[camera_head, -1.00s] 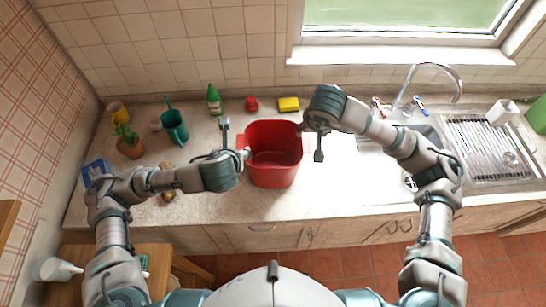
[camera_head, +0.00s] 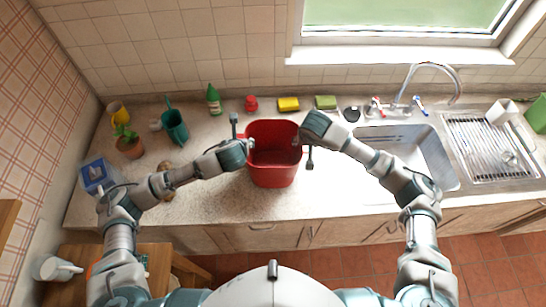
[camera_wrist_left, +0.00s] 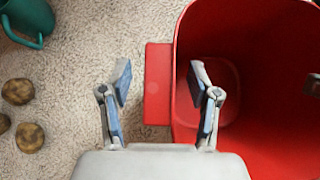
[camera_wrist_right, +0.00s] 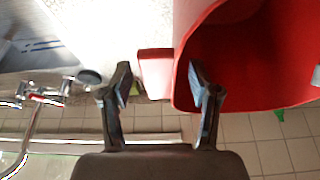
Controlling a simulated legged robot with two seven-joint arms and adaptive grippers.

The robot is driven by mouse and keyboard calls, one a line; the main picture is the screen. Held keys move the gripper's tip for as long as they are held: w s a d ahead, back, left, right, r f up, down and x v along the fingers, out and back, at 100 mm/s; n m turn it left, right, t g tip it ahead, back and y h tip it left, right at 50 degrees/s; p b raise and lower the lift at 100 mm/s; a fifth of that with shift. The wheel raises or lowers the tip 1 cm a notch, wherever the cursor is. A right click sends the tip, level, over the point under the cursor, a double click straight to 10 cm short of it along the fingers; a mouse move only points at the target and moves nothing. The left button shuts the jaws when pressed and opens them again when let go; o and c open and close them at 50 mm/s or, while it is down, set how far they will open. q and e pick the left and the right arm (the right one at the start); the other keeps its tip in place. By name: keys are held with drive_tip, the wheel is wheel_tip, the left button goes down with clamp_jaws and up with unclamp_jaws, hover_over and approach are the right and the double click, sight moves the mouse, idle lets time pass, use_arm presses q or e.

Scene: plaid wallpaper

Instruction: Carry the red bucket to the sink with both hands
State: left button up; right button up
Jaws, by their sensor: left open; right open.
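The red bucket (camera_head: 274,172) stands upright and empty on the counter, left of the sink (camera_head: 408,152). My left gripper (camera_wrist_left: 160,85) is open at the bucket's left side. In the left wrist view its fingers sit on either side of the left rim and its red side handle (camera_wrist_left: 157,85), one finger over the bucket's inside. My right gripper (camera_wrist_right: 160,85) is open at the right side. In the right wrist view its fingers straddle the other side handle (camera_wrist_right: 155,72) and the rim. I cannot tell whether any finger touches the bucket.
Behind the bucket stand a green bottle (camera_head: 214,99), a red jar (camera_head: 251,103), a yellow sponge (camera_head: 288,104) and a green sponge (camera_head: 325,102). A teal watering can (camera_head: 175,127) and a potted plant (camera_head: 130,144) are at the left. A drying rack (camera_head: 485,148) lies right of the sink.

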use_arm(q)
drive_tip(key=shift+c, duration=0.3)
use_arm(e)
drive_tip(key=shift+c, duration=0.3)
use_arm(q)
clamp_jaws()
use_arm(e)
clamp_jaws()
use_arm(q)
drive_tip(key=shift+r, duration=0.1)
